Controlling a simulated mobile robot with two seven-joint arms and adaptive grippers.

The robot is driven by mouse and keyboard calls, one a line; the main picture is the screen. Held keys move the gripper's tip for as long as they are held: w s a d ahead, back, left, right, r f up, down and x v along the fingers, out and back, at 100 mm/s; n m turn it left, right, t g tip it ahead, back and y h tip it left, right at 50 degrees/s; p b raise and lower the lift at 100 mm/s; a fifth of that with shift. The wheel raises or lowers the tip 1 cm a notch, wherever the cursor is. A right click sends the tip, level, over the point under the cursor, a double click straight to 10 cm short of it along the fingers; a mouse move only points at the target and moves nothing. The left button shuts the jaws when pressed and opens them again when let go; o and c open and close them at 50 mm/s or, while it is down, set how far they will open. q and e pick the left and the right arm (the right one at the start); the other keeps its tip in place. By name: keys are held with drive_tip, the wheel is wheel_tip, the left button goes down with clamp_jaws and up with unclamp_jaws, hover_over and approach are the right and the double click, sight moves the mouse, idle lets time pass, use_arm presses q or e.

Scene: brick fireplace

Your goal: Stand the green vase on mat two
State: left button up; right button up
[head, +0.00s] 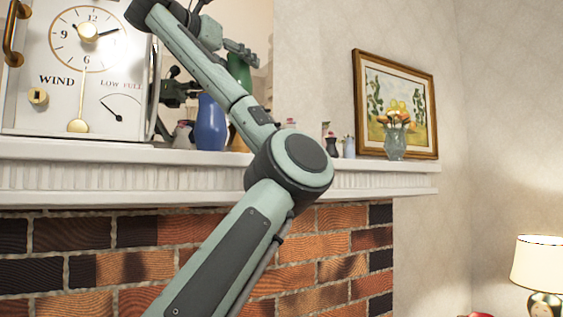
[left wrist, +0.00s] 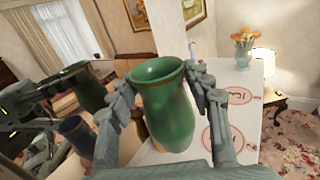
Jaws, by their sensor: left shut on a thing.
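The green vase (head: 239,72) is upright above the mantel in the head view, its lower part hidden behind my left forearm. My left gripper (head: 238,52) is shut on it. In the left wrist view the fingers grip both sides of the green vase (left wrist: 165,115), just below its open rim. Two mats with red ring markings lie on the white mantel to the right of the vase: a farther mat (left wrist: 238,95) and a nearer mat (left wrist: 222,130). I cannot read their marks surely. The mats do not show in the head view. My right gripper is not in view.
A blue vase (head: 211,124) stands on the mantel (head: 80,152), with a large clock (head: 85,65) to its left. A mirror behind shows reflections.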

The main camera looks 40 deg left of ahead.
use_arm(q)
drive_tip(key=shift+a, duration=0.1)
drive_tip(key=shift+w+f, duration=0.1)
drive_tip(key=shift+w, duration=0.15)
drive_tip(key=w+d+f, duration=0.7)
drive_tip(key=w+f, duration=0.1)
drive_tip(key=f, duration=0.2)
drive_tip(key=shift+w+f+p, duration=0.3)
drive_tip(key=shift+w, duration=0.1)
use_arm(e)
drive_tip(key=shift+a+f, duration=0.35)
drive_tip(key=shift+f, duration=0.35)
use_arm(q)
drive_tip(key=shift+f, duration=0.1)
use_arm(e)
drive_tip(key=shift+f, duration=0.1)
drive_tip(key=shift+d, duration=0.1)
